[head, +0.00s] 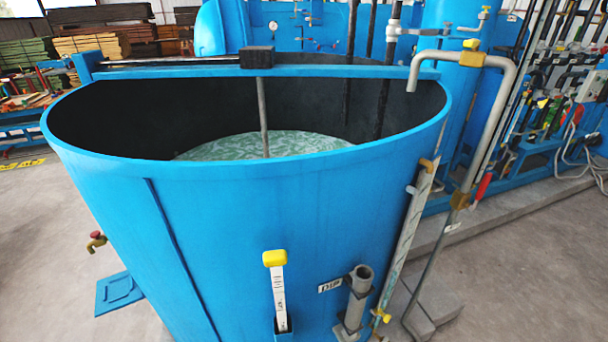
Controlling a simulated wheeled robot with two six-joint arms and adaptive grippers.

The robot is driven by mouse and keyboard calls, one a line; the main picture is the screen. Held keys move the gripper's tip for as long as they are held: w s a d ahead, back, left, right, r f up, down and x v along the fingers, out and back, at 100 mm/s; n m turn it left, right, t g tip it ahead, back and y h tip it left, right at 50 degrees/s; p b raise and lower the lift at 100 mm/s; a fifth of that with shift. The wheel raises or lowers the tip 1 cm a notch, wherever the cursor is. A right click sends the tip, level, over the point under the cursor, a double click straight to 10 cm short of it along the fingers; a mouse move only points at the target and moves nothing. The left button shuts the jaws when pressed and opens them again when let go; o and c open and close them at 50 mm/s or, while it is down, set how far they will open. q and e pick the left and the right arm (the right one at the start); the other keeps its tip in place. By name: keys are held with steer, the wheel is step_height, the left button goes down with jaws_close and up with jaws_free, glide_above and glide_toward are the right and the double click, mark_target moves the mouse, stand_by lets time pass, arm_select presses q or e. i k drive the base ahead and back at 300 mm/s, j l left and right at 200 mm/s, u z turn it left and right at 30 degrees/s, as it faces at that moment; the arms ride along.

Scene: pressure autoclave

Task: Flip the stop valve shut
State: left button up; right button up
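A blue open-topped tank (150,200) fills the middle of the head view, with pale green patterned liquid inside. A grey pipe (495,110) bends down over its right rim. A brass valve body (460,200) sits low on this pipe, with a red handle (483,187) slanting beside it. Higher up, a brass fitting (472,60) carries a small yellow handle (471,44). A red-handled tap (96,241) sticks out at the tank's left. I cannot tell which of these is the stop valve. Neither of my grippers is in view.
A lever with a yellow knob (275,258) and a grey pipe stub (360,280) stand at the tank's front. A concrete kerb (525,215) and blue machinery (580,100) lie to the right. Floor at the lower right (540,280) is clear.

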mark_target(488, 176)
steer(key=z, duration=1.4)
